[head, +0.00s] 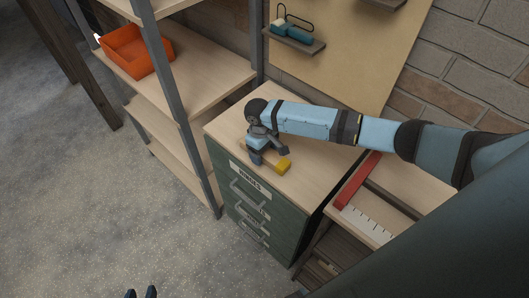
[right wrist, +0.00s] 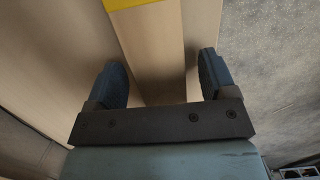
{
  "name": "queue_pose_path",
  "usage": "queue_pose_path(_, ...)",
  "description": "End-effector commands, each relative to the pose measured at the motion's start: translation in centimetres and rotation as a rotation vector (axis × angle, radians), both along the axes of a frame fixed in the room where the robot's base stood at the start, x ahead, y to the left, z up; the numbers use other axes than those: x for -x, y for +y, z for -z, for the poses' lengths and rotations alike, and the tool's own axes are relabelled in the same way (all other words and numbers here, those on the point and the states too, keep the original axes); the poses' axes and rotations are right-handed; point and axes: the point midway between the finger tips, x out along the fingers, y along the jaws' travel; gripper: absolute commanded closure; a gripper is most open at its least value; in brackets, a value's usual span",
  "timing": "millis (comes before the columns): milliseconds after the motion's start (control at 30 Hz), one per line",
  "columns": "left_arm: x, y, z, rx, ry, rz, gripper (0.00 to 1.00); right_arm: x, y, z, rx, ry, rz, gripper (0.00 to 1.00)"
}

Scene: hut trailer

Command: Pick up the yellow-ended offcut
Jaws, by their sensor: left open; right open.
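The yellow-ended offcut (head: 284,166) lies on the wooden top of the green drawer cabinet (head: 219,163), near its front edge. Its yellow end sticks out past my right gripper (head: 268,156), which hides most of the rest. In the right wrist view, the offcut's pale wood (right wrist: 156,45) runs between the two fingers of the right gripper (right wrist: 161,76), with its yellow end at the top edge. The fingers are open, one on each side, with gaps visible. My left gripper (head: 140,293) shows only its fingertips at the bottom edge, open and empty over the floor.
A metal-post shelf unit (head: 205,72) holding an orange bin (head: 136,50) stands left of the cabinet. At right are a red bar (head: 358,180) and a toothed white strip (head: 368,224). A small wall shelf (head: 293,40) hangs behind. Open floor lies at left.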

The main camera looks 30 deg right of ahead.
Motion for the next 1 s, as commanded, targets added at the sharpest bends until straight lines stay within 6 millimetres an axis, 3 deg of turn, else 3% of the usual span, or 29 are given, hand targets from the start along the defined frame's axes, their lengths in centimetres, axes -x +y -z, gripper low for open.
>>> queue_pose_path(200, 0.0, 0.0, 0.0, 0.001, 0.0, -0.001, 0.57, 0.0, 0.0, 0.1, 0.0, -0.001, 0.0, 0.22)
queue_pose_path(467, 0.1, -0.1, 0.1, 0.001, 0.003, 0.0, 0.57, 0.0, 0.0, 0.1, 0.0, -0.001, 0.0, 0.79)
queue_pose_path(800, 0.2, -0.2, 0.1, 0.002, 0.005, 0.001, 0.57, -0.1, 0.0, -0.2, -0.001, -0.002, 0.0, 0.79)
queue_pose_path(1000, 0.2, -0.2, 0.2, 0.002, 0.005, 0.001, 0.57, -0.1, 0.0, -2.3, -0.002, -0.005, 0.0, 0.79)
